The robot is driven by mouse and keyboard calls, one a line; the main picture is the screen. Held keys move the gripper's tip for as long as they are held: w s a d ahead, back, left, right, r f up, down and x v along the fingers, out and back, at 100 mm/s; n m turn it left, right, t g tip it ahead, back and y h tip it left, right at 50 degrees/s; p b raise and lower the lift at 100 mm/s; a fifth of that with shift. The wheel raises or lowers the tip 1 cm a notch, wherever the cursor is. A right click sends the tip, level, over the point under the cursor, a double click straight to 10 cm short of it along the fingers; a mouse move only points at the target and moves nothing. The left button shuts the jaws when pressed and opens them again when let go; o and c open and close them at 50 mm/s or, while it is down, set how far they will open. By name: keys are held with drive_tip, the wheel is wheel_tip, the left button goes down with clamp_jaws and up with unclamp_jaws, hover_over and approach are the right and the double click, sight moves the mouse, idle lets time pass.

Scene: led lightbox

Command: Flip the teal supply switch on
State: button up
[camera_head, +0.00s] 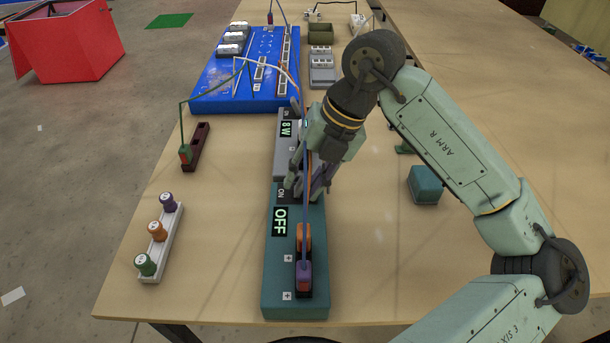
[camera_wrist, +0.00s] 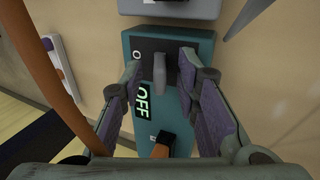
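The teal supply (camera_head: 275,285) sits at the near edge of the table, and its display (camera_head: 280,221) reads OFF. Its switch, a grey lever (camera_wrist: 159,74), stands on a dark plate at the supply's far end in the wrist view. My gripper (camera_wrist: 160,68) is open, with one finger on each side of the lever and gaps showing between them. In the head view my gripper (camera_head: 308,185) is low over the supply's far end and largely hides the switch.
An orange plug (camera_head: 304,237) and a purple plug (camera_head: 304,275) with cables sit on the supply. A grey box reading 8W (camera_head: 285,150) adjoins its far end. A blue board (camera_head: 225,98) lies beyond. A white rack of knobs (camera_head: 172,240) is left; a teal block (camera_head: 425,185) is right.

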sight(295, 189)
clamp_jaws()
drive_tip(key=shift+a+h, duration=0.1)
drive_tip(key=shift+h, duration=0.2)
idle(0.3)
drive_tip(key=h+b, duration=0.1)
drive_tip(key=h, duration=0.1)
drive_tip(key=a+h+b, duration=0.1)
drive_tip(key=h+b, duration=0.1)
drive_tip(key=shift+a+b, duration=0.2)
drive_tip(key=shift+b, duration=0.1)
drive_tip(key=shift+a+h+b, duration=0.35)
drive_tip(key=shift+h+b, duration=0.3)
drive_tip(key=shift+h, duration=0.4)
drive_tip(key=shift+a+h+b, duration=0.3)
drive_tip(key=shift+h+b, duration=0.3)
drive_tip(key=shift+h, duration=0.45)
unclamp_jaws()
